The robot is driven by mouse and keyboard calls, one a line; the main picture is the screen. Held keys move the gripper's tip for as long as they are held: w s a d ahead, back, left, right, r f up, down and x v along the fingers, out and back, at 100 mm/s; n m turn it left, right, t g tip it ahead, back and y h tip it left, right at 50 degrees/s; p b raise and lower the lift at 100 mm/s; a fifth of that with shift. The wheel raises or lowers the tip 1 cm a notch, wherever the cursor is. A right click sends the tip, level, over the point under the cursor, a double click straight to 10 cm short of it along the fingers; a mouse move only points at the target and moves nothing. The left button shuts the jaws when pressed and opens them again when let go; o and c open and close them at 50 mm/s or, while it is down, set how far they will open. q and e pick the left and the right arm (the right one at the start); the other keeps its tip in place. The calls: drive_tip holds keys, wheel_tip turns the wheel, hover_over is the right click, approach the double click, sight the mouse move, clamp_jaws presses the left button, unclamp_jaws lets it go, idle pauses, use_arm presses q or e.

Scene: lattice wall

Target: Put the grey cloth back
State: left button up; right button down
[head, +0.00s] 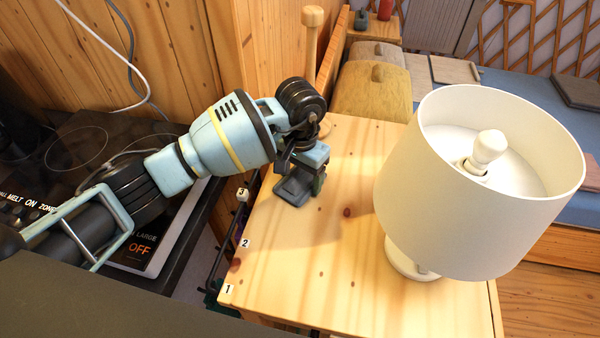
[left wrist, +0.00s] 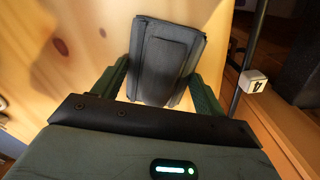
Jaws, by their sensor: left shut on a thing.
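The grey cloth (head: 291,190) is a dark, folded, flat piece at the left part of the wooden table top in the head view. In the left wrist view the grey cloth (left wrist: 166,60) sits between the two green fingers, with a raised band along its middle. My left gripper (head: 304,181) points down over the table and is shut on the cloth. Whether the cloth touches the table I cannot tell. My right gripper is in neither view.
A white lamp (head: 470,190) stands on the right of the wooden table (head: 330,265). Numbered white tags, such as the 2 tag (head: 245,243), line the table's left edge. A wooden post (head: 311,45) rises behind. Folded yellow cloth (head: 372,90) lies beyond. A dark cooktop (head: 80,150) is left.

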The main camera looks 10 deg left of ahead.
sight(300, 172)
use_arm(q)
drive_tip(key=shift+f, duration=0.15)
drive_tip(key=o, duration=0.9)
wheel_tip(300, 172, up, 12)
drive_tip(key=shift+r, duration=0.2)
idle(0.5)
